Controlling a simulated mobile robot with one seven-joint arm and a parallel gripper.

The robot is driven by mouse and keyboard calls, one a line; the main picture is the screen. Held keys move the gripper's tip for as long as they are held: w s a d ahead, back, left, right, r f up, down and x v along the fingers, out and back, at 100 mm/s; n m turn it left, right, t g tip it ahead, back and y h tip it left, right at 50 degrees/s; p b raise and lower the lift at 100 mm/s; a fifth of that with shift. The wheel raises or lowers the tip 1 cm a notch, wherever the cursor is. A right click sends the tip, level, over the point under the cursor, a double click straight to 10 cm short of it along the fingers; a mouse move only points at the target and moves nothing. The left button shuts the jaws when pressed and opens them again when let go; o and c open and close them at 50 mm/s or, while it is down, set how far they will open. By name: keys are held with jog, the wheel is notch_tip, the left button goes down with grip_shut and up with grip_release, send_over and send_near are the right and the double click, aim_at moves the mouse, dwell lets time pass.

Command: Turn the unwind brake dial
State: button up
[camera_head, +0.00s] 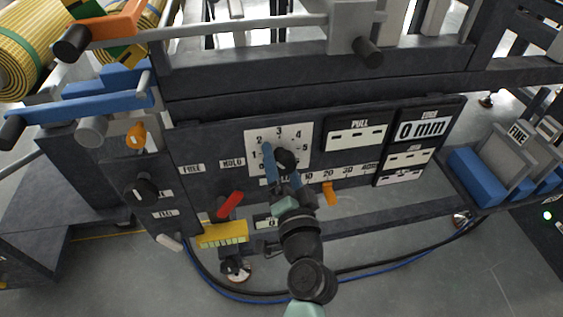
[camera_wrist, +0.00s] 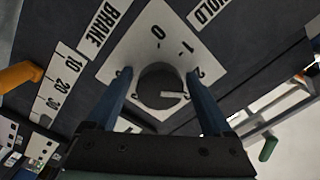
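The brake dial (camera_head: 286,159) is a round dark knob on a white plate (camera_head: 304,133) numbered from 0 to 5. In the wrist view the dial (camera_wrist: 158,84) faces the camera, beside a BRAKE label (camera_wrist: 104,24); a white pointer mark on it points to the right of the picture. My gripper (camera_head: 280,164) is at the dial with blue fingers on either side of it. In the wrist view my gripper (camera_wrist: 159,72) is open, with narrow gaps between the fingers and the knob. The fingers and palm hide the plate's lower numbers.
A red lever (camera_head: 230,204) and a yellow block (camera_head: 222,235) are left of my wrist. An orange pointer (camera_head: 329,193) sits on a scale to the right. Another black knob (camera_head: 143,188) is at far left. A metal bar (camera_head: 225,28) runs above the panel.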

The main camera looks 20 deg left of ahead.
jog(key=shift+o, duration=0.3)
jog(key=v, duration=1.3)
